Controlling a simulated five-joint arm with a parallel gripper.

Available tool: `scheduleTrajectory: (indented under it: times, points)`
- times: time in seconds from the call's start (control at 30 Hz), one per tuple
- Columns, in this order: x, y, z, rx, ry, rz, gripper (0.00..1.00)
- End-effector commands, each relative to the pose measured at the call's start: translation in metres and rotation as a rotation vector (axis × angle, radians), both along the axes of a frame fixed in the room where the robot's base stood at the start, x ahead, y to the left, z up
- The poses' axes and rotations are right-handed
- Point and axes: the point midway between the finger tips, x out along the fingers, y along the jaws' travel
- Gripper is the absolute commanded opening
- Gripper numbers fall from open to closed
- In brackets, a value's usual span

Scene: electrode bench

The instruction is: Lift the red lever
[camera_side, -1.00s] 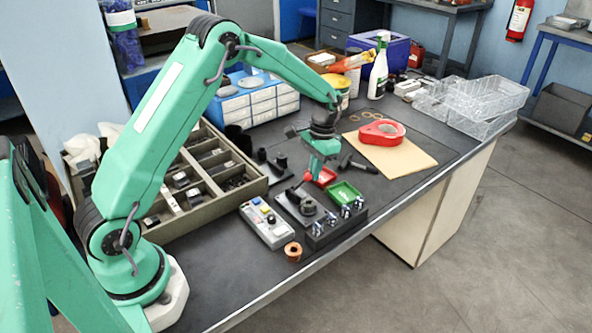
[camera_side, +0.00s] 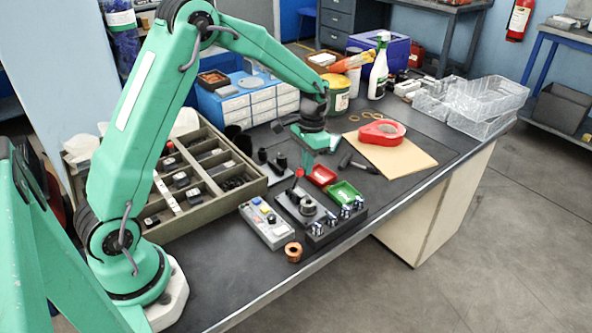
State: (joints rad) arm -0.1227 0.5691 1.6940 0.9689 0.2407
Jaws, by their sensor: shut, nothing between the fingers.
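The red lever (camera_side: 299,174) stands at the back left of a black block (camera_side: 318,226), its red knob up. My gripper (camera_side: 308,161) is just above and behind the knob. Its fingers are small here and partly hidden, and they hold nothing. I cannot tell whether they touch the knob.
A red tray (camera_side: 322,175) and a green tray (camera_side: 343,192) lie right of the lever. A grey button box (camera_side: 266,223) and a copper ring (camera_side: 293,251) are in front. A compartment crate (camera_side: 203,178) stands left. A red tape roll (camera_side: 381,132) lies on brown card (camera_side: 400,158).

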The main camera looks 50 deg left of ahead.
Motion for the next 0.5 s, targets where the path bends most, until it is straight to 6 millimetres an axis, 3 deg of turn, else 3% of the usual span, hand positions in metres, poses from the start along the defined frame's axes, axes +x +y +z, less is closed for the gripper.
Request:
scheduleTrajectory:
  times: [0.5]
  points:
    - [-0.038, 0.000, 0.017, -0.001, 0.001, 0.000, 0.00]
